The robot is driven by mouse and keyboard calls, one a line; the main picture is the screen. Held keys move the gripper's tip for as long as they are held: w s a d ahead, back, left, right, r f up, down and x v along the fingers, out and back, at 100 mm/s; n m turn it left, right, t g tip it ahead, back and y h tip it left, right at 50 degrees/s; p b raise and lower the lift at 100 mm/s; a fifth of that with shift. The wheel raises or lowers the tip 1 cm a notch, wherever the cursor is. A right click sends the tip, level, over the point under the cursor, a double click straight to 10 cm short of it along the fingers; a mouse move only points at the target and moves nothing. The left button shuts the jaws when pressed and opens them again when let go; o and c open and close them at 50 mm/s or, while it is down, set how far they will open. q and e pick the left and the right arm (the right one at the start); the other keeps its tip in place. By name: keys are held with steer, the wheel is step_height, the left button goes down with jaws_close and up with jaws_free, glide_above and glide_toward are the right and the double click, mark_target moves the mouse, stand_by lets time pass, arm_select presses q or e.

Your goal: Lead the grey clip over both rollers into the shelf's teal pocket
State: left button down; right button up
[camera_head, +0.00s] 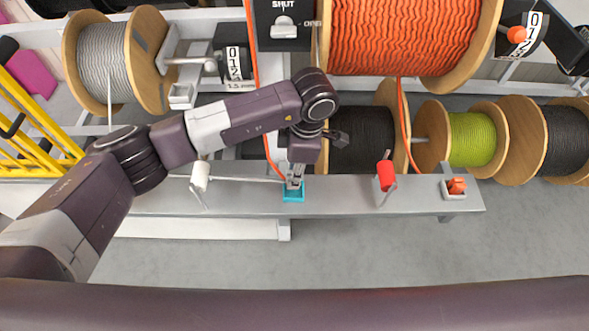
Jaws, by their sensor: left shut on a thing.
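My left gripper (295,180) points down at the teal pocket (293,196) on the front edge of the grey shelf (340,200). It is shut on the grey clip, which is mostly hidden between the fingers. I cannot tell whether the clip is in the pocket or just above it. A thin pale cable runs from the white roller (200,176) to the gripper. The grey cable reel (103,62) stands at upper left, its strand dropping behind my left arm. A red roller (385,175) stands right of the pocket. My right gripper is not in view.
An orange clip (456,186) sits in a holder at the shelf's right end. Orange cable hangs from the big orange reel (400,35), and another orange strand runs down close behind my left gripper. A green reel (472,138) stands at right. A yellow rail (35,130) is at left.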

arm_select(q)
steer(key=shift+f, duration=0.75)
steer(key=shift+f+b, duration=1.25)
steer(key=shift+b, duration=0.2)
steer(key=c, duration=1.6)
jaws_free()
steer(key=shift+r, duration=0.1)
steer(key=r, duration=0.4)
steer(key=d+r, duration=0.1)
steer(key=r, duration=0.6)
steer(key=shift+d+r, duration=0.2)
steer(key=shift+r, duration=0.2)
